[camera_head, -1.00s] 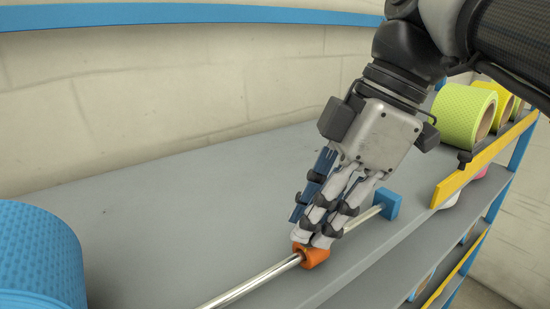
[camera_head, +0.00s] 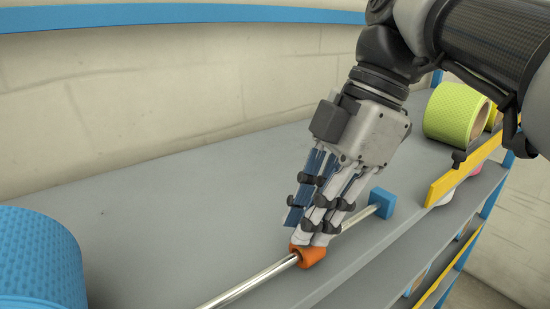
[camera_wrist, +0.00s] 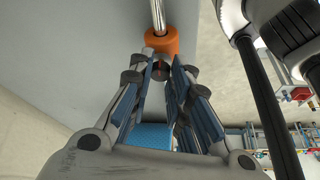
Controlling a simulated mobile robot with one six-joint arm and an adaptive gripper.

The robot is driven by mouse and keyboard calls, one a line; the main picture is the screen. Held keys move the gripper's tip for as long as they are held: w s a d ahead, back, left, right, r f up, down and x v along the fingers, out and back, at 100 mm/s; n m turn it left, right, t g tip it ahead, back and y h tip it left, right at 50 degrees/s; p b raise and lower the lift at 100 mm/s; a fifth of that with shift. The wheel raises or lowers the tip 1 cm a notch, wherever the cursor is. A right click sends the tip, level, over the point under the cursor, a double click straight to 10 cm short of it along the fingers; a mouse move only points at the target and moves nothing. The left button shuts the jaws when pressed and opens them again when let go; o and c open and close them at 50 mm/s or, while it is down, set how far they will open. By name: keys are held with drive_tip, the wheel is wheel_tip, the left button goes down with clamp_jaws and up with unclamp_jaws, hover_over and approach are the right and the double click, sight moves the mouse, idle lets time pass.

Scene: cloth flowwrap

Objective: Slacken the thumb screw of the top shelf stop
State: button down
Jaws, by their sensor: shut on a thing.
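The orange shelf stop (camera_head: 308,255) is a collar on a steel rod (camera_head: 255,283) along the front of the grey top shelf. My gripper (camera_head: 313,240) points down onto the stop from above, its fingertips at the collar. In the wrist view the stop (camera_wrist: 161,42) lies just beyond the fingertips, with the rod (camera_wrist: 158,14) running through it. A small dark screw head (camera_wrist: 160,68) shows between the fingertips of my gripper (camera_wrist: 161,66). The fingers are shut on this thumb screw, which the fingers hide in the head view.
A blue roll (camera_head: 38,262) stands at the left of the grey shelf (camera_head: 170,190). A blue end block (camera_head: 382,202) carries the rod's far end. Lime rolls (camera_head: 452,112) and a yellow rail (camera_head: 465,170) are at the right. The shelf behind the rod is clear.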

drive_tip(key=c, duration=1.5)
unclamp_jaws()
